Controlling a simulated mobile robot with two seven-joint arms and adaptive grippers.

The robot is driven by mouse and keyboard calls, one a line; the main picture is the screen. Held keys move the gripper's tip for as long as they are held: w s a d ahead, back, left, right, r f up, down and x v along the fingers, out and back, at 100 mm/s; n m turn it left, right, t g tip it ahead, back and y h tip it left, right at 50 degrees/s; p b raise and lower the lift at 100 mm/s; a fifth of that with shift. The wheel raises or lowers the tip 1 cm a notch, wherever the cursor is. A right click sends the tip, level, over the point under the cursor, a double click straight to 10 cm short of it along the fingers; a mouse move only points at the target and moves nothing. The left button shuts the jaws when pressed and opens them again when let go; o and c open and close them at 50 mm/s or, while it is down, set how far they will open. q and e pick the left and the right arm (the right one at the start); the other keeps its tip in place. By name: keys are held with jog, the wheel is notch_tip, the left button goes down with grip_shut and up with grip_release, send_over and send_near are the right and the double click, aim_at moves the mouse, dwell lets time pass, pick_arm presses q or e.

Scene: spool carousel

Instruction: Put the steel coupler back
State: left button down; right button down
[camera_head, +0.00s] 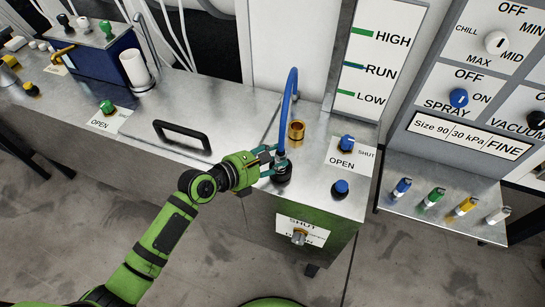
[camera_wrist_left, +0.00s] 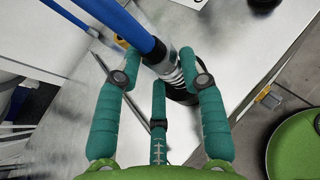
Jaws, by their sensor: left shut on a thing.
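The steel coupler (camera_head: 281,157) is on the lower end of a blue hose (camera_head: 287,100), above the bench's right part. It also shows in the left wrist view as a ribbed metal cylinder (camera_wrist_left: 168,66) between the fingers. My left gripper (camera_head: 268,162) is shut around it, and its teal fingers partly cover it. A black round fitting (camera_head: 283,175) stands on the bench directly below the coupler. I cannot tell whether the coupler is seated on it. My right gripper is out of view.
A brass ring-shaped holder (camera_head: 297,131) stands just behind the coupler. Blue knobs (camera_head: 341,187) sit to the right, near the bench edge. A black handle (camera_head: 182,136) rises from a steel lid to the left. A shelf with several coloured fittings (camera_head: 434,197) is at right.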

pick_arm(q)
jog(key=shift+f, duration=0.15)
jog(key=c, duration=0.7)
grip_release()
jog(key=shift+c, duration=0.2)
jog(key=v, duration=1.2)
jog(key=shift+b, duration=0.4)
